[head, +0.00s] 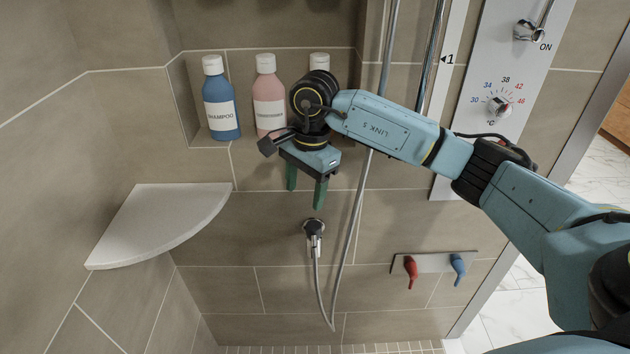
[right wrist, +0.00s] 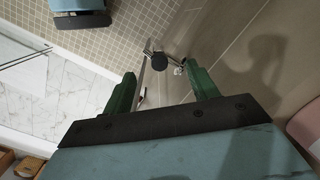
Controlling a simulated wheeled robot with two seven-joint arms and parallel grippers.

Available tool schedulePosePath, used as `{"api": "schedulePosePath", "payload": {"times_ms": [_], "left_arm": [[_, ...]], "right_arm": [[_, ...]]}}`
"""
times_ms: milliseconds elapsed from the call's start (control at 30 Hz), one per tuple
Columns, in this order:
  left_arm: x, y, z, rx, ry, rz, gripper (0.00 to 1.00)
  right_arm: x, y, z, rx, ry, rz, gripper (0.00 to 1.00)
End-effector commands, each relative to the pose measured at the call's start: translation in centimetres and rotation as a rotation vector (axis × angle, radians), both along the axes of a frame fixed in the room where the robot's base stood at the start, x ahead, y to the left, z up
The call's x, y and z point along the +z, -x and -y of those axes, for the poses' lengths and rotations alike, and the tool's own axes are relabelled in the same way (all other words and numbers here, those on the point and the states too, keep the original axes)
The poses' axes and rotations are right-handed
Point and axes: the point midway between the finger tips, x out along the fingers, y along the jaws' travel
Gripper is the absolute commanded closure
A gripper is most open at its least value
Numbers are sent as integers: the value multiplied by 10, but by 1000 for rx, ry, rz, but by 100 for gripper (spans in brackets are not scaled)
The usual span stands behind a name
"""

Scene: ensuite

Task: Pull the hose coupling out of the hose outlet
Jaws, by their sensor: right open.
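The hose outlet (head: 314,226) is a dark and chrome round fitting on the tiled wall, low in the middle of the head view. The chrome hose coupling (head: 315,245) sits at its underside, with the grey hose (head: 320,290) hanging from it in a loop. My right gripper (head: 306,187) is open and empty, its green fingers pointing down just above the outlet, apart from it. In the right wrist view, a dark and chrome fitting (right wrist: 160,61) shows beyond and between the open fingers (right wrist: 162,90).
A blue shampoo bottle (head: 221,105), a pink bottle (head: 268,100) and a partly hidden third bottle stand in the niche behind my right wrist. A corner shelf (head: 160,222) juts out at left. Red (head: 411,270) and blue (head: 458,268) levers are at right.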

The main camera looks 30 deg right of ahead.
Motion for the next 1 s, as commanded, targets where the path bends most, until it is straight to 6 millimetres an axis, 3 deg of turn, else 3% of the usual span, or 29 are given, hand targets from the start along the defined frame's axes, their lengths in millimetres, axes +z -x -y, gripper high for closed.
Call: {"api": "schedulePosePath", "payload": {"times_ms": [100,233,700,1000], "left_arm": [[-1,0,-2,-1,-2,-1,40],[-2,0,-2,-1,-2,-2,40],[-10,0,-3,-3,-4,-2,40],[-13,0,-10,-8,-15,-2,40]], "right_arm": [[7,0,20,4,86,-7,41],[-2,0,25,3,105,-12,41],[-90,-1,23,2,99,-13,41],[-122,-2,23,3,98,-11,41]]}}
